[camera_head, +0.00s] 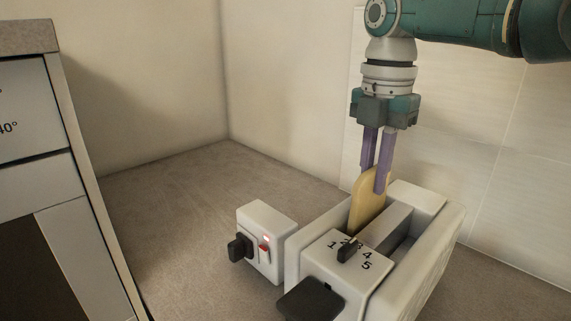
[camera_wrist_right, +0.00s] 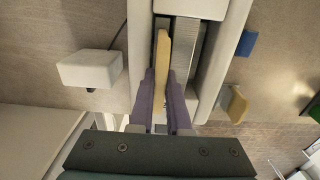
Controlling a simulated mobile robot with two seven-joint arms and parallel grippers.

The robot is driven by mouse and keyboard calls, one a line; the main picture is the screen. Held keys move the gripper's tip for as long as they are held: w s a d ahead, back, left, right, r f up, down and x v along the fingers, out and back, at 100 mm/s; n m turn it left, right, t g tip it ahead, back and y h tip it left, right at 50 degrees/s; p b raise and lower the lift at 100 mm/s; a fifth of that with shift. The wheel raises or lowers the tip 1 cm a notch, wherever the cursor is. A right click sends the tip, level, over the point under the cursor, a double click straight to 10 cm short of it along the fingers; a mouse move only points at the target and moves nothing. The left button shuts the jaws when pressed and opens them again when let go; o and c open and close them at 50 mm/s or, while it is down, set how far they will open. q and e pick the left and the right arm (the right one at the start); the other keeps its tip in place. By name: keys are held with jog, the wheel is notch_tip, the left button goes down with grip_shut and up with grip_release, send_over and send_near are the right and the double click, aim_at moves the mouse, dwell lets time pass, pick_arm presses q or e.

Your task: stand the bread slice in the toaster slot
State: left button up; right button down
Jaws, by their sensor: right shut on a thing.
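A white toaster (camera_head: 436,252) with two long slots stands on the counter in the head view; its pale rim also shows in the right wrist view (camera_wrist_right: 224,60). My right gripper (camera_head: 379,187) points straight down, with its purple fingers shut on the upper part of the tan bread slice (camera_head: 367,205). The slice is upright, edge-on in the wrist view (camera_wrist_right: 164,55), and lines up with the left slot. Its lower edge is hidden by the toaster's middle bar, so I cannot tell how deep it sits. My left gripper is out of view.
A small white box (camera_head: 267,238) with a black knob and red light stands left of the toaster. A cabinet (camera_head: 40,150) stands at far left. A tan piece (camera_wrist_right: 236,104) and a blue block (camera_wrist_right: 247,43) lie beyond the toaster. The counter behind the box is clear.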

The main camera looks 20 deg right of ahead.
jog(key=shift+f, duration=0.35)
jog(key=c, duration=0.8)
grip_release()
jog(key=shift+r, duration=0.1)
notch_tip(320, 180, up, 9)
jog(key=shift+r+b, duration=0.1)
jog(key=shift+b, duration=0.55)
jog(key=shift+r, duration=0.3)
notch_tip(320, 180, up, 8)
jog(key=p, duration=1)
jog(key=shift+p, duration=0.4)
